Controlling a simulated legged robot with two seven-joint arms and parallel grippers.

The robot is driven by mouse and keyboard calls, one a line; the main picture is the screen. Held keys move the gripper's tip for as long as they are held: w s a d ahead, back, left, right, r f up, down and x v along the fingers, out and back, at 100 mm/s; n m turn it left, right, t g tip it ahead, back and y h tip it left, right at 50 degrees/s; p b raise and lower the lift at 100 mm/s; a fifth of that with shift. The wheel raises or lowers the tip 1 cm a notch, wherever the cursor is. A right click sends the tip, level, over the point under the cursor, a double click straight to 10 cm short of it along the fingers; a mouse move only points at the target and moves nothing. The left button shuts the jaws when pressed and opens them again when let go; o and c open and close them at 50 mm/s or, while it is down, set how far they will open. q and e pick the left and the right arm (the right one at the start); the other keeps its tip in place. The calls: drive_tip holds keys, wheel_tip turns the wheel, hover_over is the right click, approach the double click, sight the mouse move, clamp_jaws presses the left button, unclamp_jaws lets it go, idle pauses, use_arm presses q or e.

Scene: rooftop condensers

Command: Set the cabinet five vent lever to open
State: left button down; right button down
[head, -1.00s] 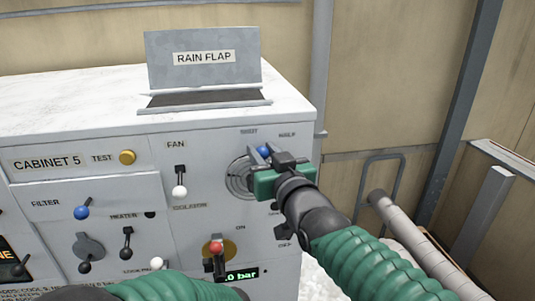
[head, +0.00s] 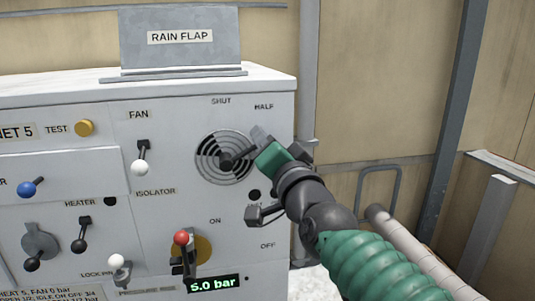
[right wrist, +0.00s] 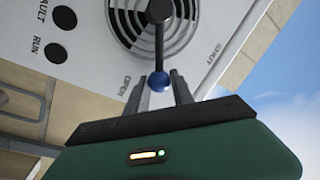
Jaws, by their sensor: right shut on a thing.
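The vent lever is a black arm (right wrist: 159,40) with a blue ball knob (right wrist: 158,82), pivoting at the middle of a round vent grille (head: 223,157) on cabinet five. My right gripper (head: 262,146) is shut on the knob, with a finger on each side of it in the right wrist view (right wrist: 160,88). In the head view the lever points right and slightly up, clockwise of HALF (head: 263,106). My left gripper is out of view.
Left of the grille are a white-knobbed fan lever (head: 141,158) and a red-knobbed isolator lever (head: 182,250), with a 5.0 bar display (head: 214,284) below. The rain flap (head: 180,40) stands on top. A railing (head: 376,190) and wall are at right.

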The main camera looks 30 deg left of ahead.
drive_tip(key=shift+w+d+f+m+t+b, duration=0.1)
drive_tip(key=shift+f+m+t+b, duration=0.05)
drive_tip(key=shift+f+m+b, duration=0.4)
drive_tip(key=shift+w+d+f+m+t+b, duration=0.1)
drive_tip(key=shift+f+m+t+b, duration=0.1)
drive_tip(key=shift+m+b, duration=0.4)
drive_tip(key=shift+m, duration=0.25)
drive_tip(key=c, duration=1.4)
unclamp_jaws()
drive_tip(key=shift+f, duration=0.1)
drive_tip(key=o, duration=0.3)
drive_tip(key=shift+w+a, duration=0.15)
drive_tip(key=shift+a, duration=0.1)
